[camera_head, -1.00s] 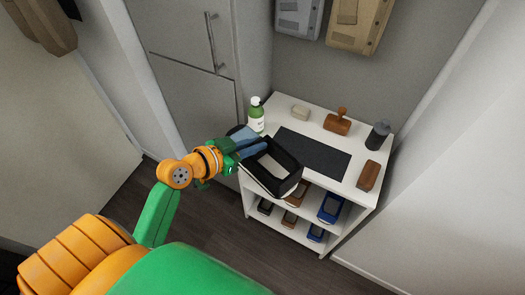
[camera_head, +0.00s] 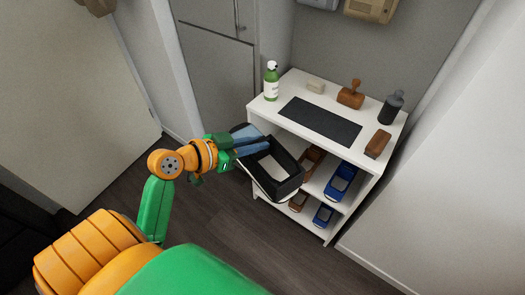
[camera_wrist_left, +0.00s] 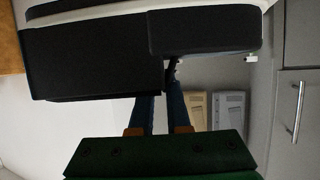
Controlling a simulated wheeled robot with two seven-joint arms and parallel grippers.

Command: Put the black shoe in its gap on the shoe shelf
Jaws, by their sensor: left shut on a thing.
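My left gripper (camera_head: 254,146) is shut on the black shoe (camera_head: 290,187). The shoe has a white sole and a pale inside. It is held in front of the left part of the white shoe shelf (camera_head: 352,205), below the top's front edge. It hides the left side of the tiers, so I cannot see the gap there. In the left wrist view the shoe (camera_wrist_left: 92,58) fills the upper part, with the fingers (camera_wrist_left: 160,112) below it. My right gripper is not in view.
A brown shoe (camera_head: 312,160) and a blue shoe (camera_head: 341,181) stand on the upper tier. Another brown shoe (camera_head: 299,201) and blue shoe (camera_head: 323,215) are on the lower tier. A wall is close on the right.

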